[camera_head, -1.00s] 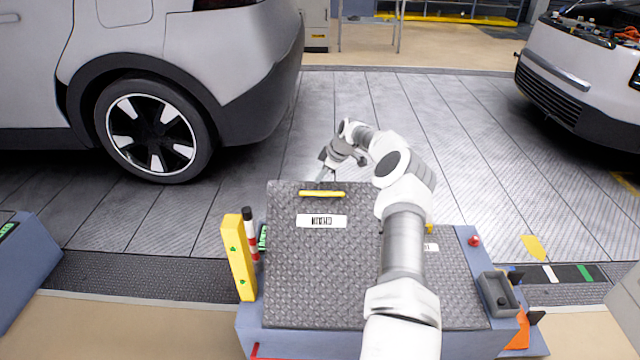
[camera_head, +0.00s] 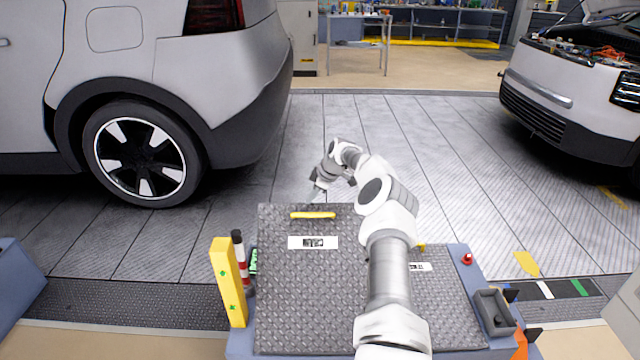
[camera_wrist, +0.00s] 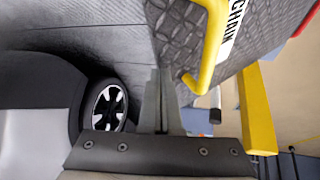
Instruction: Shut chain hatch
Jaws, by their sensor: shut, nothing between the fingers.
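The chain hatch (camera_head: 285,275) is a dark diamond-plate panel with a white label and a yellow handle (camera_head: 313,215) near its far edge. It appears raised and tilted above the blue-grey box. My gripper (camera_head: 314,194) is just beyond the far edge of the hatch, its fingers shut and empty. In the wrist view the shut fingers (camera_wrist: 161,95) are beside the hatch edge, close to the handle (camera_wrist: 212,45). I cannot tell whether they touch the panel. My arm hides the right part of the hatch.
A red button (camera_head: 467,258) and a small grey tray (camera_head: 494,312) are on the box's right side. A white car (camera_head: 150,80) stands at the left. The floor beyond is clear.

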